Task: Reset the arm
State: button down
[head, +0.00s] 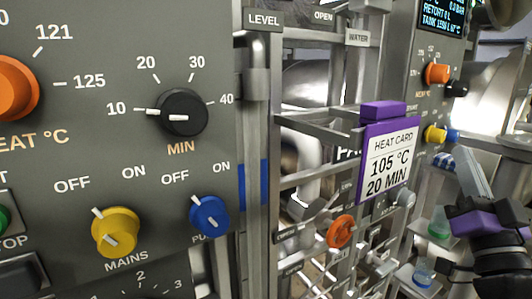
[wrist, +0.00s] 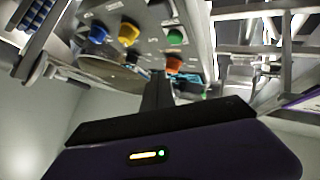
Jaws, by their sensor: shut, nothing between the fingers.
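My gripper (head: 461,158) is at the right edge of the head view, pointing up, with a purple and black body below its grey fingers. The fingers are together with nothing between them. In the wrist view the closed dark fingers (wrist: 157,78) stick up from the purple gripper body at the bottom. They appear in front of a grey control panel (wrist: 145,30) that is seen tilted. I cannot tell how far the fingers are from it. They look apart from the purple heat card (head: 388,160), which reads 105 °C, 20 MIN.
A large grey panel fills the left of the head view. It has a black minutes dial (head: 182,113), a yellow mains knob (head: 116,232) and a blue knob (head: 210,216). Metal rails (head: 330,125) and an orange valve knob (head: 341,232) stand between panel and gripper. Bottles (head: 439,224) stand near the arm.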

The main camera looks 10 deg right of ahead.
jog(key=s+a+f+n+g, duration=0.1)
jog(key=s+a+f, duration=0.15)
jog(key=f, duration=0.45)
jog(key=s+a+f+g, duration=0.1)
jog(key=s+a+f, duration=0.1)
jog(key=a+f, duration=0.3)
jog(key=s+a+f+n+g+y, duration=0.3)
jog(key=s+a+f, duration=0.4)
jog(key=s+f, duration=0.5)
jog(key=s+a+f+n+g+y, duration=0.3)
jog(key=s+a+f+y, duration=0.3)
jog(key=s+f, duration=0.5)
jog(key=s+a+n, duration=0.1)
jog(key=s+a, duration=0.1)
jog(key=s, duration=0.1)
jog(key=shift+a+f+g, duration=0.3)
jog(key=shift+f+g, duration=0.05)
jog(key=shift+g, duration=0.05)
